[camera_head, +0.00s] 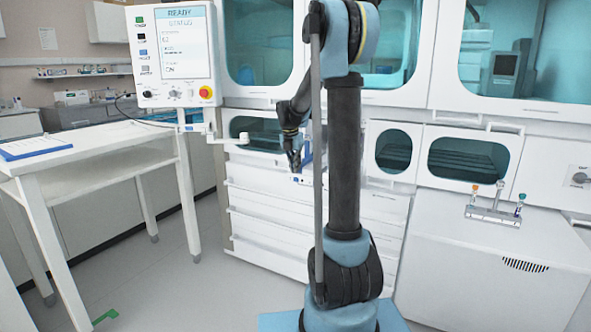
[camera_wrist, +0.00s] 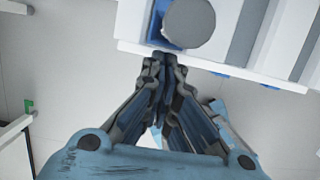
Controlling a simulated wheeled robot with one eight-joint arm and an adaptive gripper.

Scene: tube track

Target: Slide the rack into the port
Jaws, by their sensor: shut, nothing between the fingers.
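My gripper (camera_head: 296,170) is shut and empty, pointing down in front of the white machine, left of my upright arm column. In the wrist view its closed fingertips (camera_wrist: 163,62) are at the edge of a white ledge (camera_wrist: 135,22); I cannot tell whether they touch it. A blue part lies beside a grey round piece (camera_wrist: 190,22) on that ledge. A small rack (camera_head: 492,215) with several capped tubes stands upright on the white cabinet at the right, far from my gripper. Dark window-like openings, one at the left (camera_head: 255,132) and one at the right (camera_head: 467,160), show in the machine front; which is the port is unclear.
A status screen (camera_head: 175,55) hangs at the upper left. A white table (camera_head: 90,150) with a blue clipboard (camera_head: 35,147) stands at the left. White drawers (camera_head: 265,215) fill the machine front below my gripper. The floor between table and drawers is clear.

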